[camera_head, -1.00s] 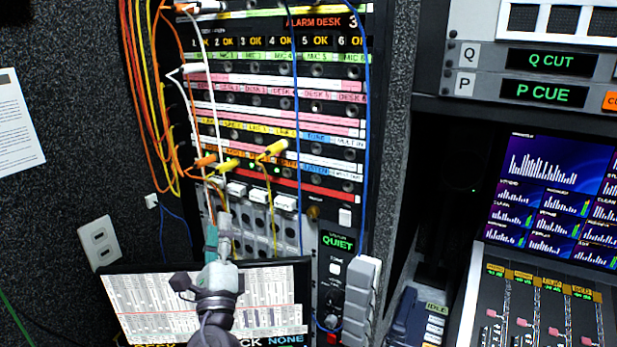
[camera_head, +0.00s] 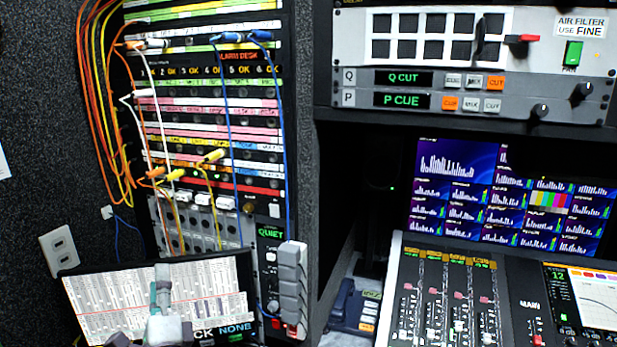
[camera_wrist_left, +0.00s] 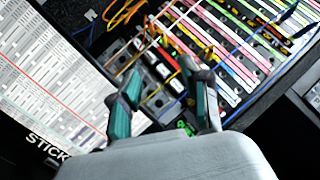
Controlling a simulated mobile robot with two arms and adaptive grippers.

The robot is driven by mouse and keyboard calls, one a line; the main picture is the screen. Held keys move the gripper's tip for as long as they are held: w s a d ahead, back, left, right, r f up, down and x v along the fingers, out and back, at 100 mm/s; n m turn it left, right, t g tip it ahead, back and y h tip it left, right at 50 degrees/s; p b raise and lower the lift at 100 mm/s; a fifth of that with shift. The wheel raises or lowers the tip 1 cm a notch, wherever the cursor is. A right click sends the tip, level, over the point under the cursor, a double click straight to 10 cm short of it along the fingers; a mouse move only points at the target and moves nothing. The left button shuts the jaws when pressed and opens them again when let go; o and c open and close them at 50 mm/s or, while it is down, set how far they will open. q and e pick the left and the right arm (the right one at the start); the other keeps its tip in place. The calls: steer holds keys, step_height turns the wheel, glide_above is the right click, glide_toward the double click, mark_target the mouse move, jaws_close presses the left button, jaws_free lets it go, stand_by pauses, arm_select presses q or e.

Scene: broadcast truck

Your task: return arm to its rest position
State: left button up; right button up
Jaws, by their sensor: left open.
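My left arm's gripper (camera_head: 161,290) shows low at the left in the head view, in front of the document screen (camera_head: 215,290). In the left wrist view its two teal-padded fingers (camera_wrist_left: 165,105) stand apart with nothing between them. The patch bay (camera_head: 215,130) with its coloured label strips and plugged cables is beyond the fingertips; it also shows in the left wrist view (camera_wrist_left: 228,70). The gripper appears clear of the plugs and cables. My right gripper is not in view.
Orange and yellow cables (camera_head: 95,110) hang at the patch bay's left side. Blue cables (camera_head: 233,130) hang across its front. The fader desk (camera_head: 450,300) and monitors (camera_head: 515,200) are at the right. A wall socket (camera_head: 59,246) is at left.

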arm_select(q)
steer(key=s+a+f+n+g+h, duration=0.1)
steer(key=s+f+n+g, duration=0.45)
steer(key=f, duration=0.45)
steer(key=s+a+f+n+g+h, duration=0.15)
steer(key=s+f+n+g, duration=0.35)
steer(key=f, duration=0.5)
steer(key=s+d+f+n+g+h, duration=0.3)
steer(key=s+d+f, duration=0.15)
steer(key=s, duration=0.55)
steer(key=s+d+f+n+g+h, duration=0.2)
steer(key=s+d+f+g+h, duration=0.15)
steer(key=s+f, duration=0.4)
step_height(320, 180, down, 22)
steer(key=s+g, duration=0.1)
steer(key=s, duration=0.2)
steer(key=s+a+f+g, duration=0.1)
steer(key=s+a+f, duration=0.1)
steer(key=s+f, duration=1.4)
steer(key=shift+s+a+f+y, duration=0.15)
steer(key=shift+s+f+y, duration=0.25)
steer(key=shift+f, duration=0.2)
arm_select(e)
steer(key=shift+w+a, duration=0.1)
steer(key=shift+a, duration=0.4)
